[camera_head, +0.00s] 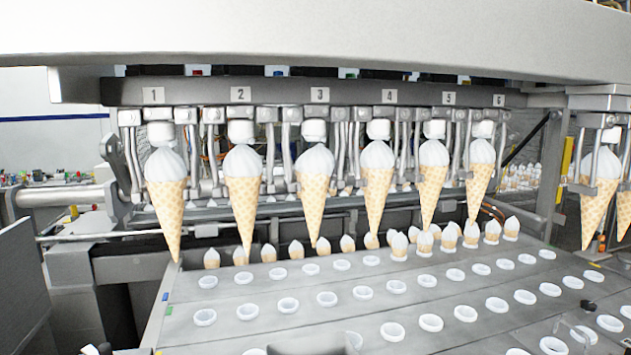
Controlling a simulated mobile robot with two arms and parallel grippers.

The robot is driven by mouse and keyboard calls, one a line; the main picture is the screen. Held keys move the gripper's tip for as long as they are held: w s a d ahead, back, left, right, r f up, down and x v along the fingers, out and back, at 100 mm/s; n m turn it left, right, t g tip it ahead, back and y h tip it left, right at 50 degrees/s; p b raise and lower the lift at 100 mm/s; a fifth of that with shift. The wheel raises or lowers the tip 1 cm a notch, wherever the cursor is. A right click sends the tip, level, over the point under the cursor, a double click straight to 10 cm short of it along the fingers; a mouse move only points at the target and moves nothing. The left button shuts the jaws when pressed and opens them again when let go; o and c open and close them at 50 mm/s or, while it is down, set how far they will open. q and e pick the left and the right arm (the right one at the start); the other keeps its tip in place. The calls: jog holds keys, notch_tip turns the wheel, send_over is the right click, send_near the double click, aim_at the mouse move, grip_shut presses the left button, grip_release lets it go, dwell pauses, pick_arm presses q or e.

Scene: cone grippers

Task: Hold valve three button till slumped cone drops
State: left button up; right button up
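A row of waffle cones topped with white cream hangs tip down under a rail (270,94) with plates numbered 1 to 6. The cone under plate 3 (314,193) hangs between metal holder arms, below a white cap (314,131). Beside it hang the cone under plate 2 (243,200) and the cone under plate 4 (377,190). None of the cones stands out clearly as slumped. I cannot make out a valve three button. Neither of my grippers can be made out.
A grey slatted conveyor (240,312) with rows of white ring holders lies below; small cream-topped cones (297,250) stand at its far side. More cones (600,190) hang at the right. A broad pale beam (320,38) crosses overhead.

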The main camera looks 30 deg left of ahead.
pick_arm(q)
jog(key=shift+c, duration=0.2)
grip_shut()
dwell(1.4)
